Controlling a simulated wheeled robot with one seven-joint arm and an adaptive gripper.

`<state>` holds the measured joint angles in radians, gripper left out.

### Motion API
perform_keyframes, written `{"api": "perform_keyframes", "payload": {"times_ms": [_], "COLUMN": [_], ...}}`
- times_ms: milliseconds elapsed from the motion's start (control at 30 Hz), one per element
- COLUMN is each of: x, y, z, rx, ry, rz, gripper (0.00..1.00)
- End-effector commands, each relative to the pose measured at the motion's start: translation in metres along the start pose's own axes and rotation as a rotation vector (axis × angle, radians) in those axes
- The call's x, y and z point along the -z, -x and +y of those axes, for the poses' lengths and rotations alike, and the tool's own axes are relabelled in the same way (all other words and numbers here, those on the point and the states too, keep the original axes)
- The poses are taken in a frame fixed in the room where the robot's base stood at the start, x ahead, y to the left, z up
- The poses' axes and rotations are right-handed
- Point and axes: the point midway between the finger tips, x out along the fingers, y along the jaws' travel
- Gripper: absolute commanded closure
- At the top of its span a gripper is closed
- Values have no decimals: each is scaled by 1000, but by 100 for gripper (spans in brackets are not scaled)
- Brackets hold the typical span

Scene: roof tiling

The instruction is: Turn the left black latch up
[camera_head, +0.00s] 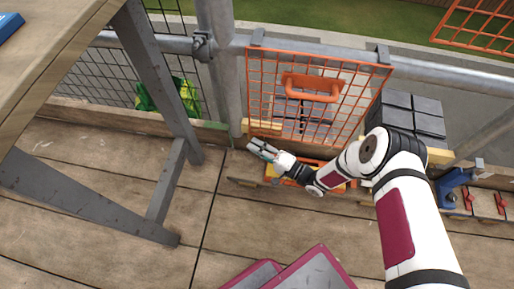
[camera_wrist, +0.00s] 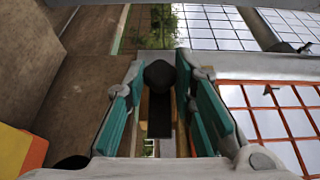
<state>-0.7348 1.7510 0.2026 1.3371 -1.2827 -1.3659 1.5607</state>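My gripper (camera_head: 257,149) is low beside the wooden kerb, in front of the orange mesh panel's lower left part. In the wrist view my gripper (camera_wrist: 158,80) has its two teal-padded fingers spread apart. A black piece with a rounded end and a flat dark strip (camera_wrist: 159,115) shows between them, against yellowish wood. It looks like the left black latch, but I cannot tell its exact angle or whether a finger touches it. In the head view the latch is too small or hidden to make out.
The orange mesh panel (camera_head: 262,95) hangs on the grey rail (camera_head: 340,62) and holds an orange-handled tool (camera_head: 312,86). Dark tiles (camera_head: 412,112) are stacked at the right. A blue clamp (camera_head: 452,186) stands at the far right. A grey trestle leg (camera_head: 160,75) is at the left.

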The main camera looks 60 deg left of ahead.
Motion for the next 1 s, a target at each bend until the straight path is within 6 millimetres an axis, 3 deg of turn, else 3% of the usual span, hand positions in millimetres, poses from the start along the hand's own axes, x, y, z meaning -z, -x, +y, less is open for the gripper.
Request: {"api": "perform_keyframes", "payload": {"times_ms": [467,1000], "x": [0,-1], "y": [0,-2], "z": [-2,-11], "rx": [-60,-470], "ry": [23,193], "rz": [0,-3], "gripper": [100,100]}}
